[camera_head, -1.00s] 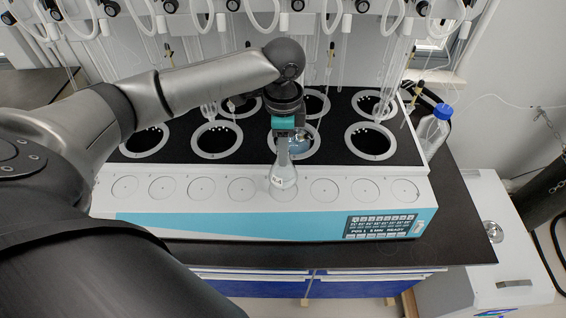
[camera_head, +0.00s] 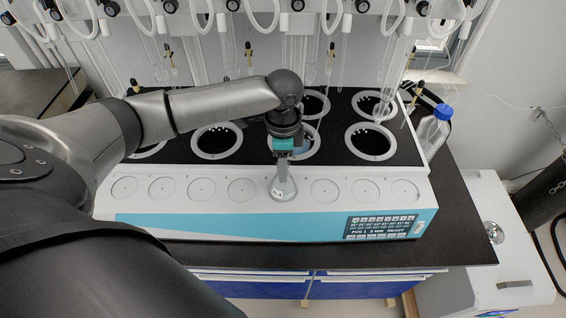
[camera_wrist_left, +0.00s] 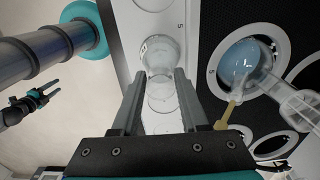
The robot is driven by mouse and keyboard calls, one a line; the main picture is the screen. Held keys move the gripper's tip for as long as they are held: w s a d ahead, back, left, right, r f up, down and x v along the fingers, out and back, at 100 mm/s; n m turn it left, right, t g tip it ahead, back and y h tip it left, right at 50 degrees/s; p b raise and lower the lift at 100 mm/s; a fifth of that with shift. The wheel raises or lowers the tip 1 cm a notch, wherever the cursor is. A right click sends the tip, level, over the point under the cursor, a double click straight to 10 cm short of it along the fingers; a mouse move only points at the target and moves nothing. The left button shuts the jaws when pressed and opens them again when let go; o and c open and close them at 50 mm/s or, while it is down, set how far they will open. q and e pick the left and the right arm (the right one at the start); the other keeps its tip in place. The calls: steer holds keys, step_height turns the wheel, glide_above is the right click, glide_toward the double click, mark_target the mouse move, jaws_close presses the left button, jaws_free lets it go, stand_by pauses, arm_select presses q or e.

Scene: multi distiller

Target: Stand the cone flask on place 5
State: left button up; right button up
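The clear cone flask (camera_head: 283,188) is upright at the fifth ring from the left in the front row of the white distiller ledge. Whether its base rests on the ledge or hangs just above it, I cannot tell. My left gripper (camera_head: 283,161) comes from above, with its fingers around the flask's upper part. In the left wrist view the flask (camera_wrist_left: 160,52) shows between and beyond the two fingers (camera_wrist_left: 160,85), which look shut on its neck. A printed 5 shows on the ledge beside the flask in that view.
The other ledge rings, such as the one right of the flask (camera_head: 324,191), are bare. Behind are round heating wells (camera_head: 370,142) and hanging glass tubes. A blue-capped bottle (camera_head: 434,128) stands at the right. A control display (camera_head: 380,226) is on the front.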

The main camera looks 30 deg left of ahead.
arm_select(q)
steer(key=shift+o, duration=1.3)
step_height(320, 180, up, 12)
steer(key=shift+r, duration=0.2)
